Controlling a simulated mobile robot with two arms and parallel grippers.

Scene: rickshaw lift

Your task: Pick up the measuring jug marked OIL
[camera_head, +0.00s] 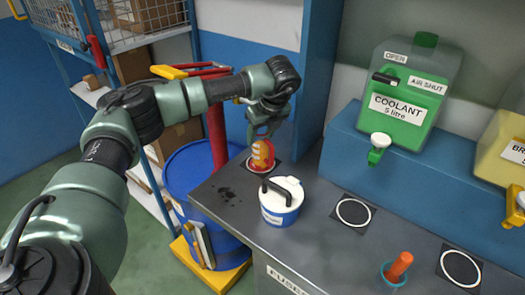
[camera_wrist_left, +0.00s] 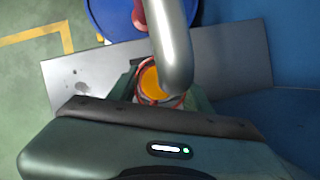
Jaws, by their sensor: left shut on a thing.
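The measuring jug (camera_head: 262,157), orange-red and small, is at the left end of the grey bench, over a dark mat with a white ring. I cannot read OIL on it from here, nor tell whether its base touches the mat. My left gripper (camera_head: 262,136) comes down on it from above and is shut on it. In the left wrist view the jug (camera_wrist_left: 152,83) shows as a round orange opening with a reddish rim between my fingers; a grey tube-like shape covers part of it. My right gripper is not in view.
A white-lidded blue container (camera_head: 281,204) with a black handle stands close in front of the jug. A green coolant tank (camera_head: 405,105) sits on a blue ledge. A blue drum (camera_head: 190,172) is beside the bench's left end. Empty ringed mats (camera_head: 353,212) lie to the right.

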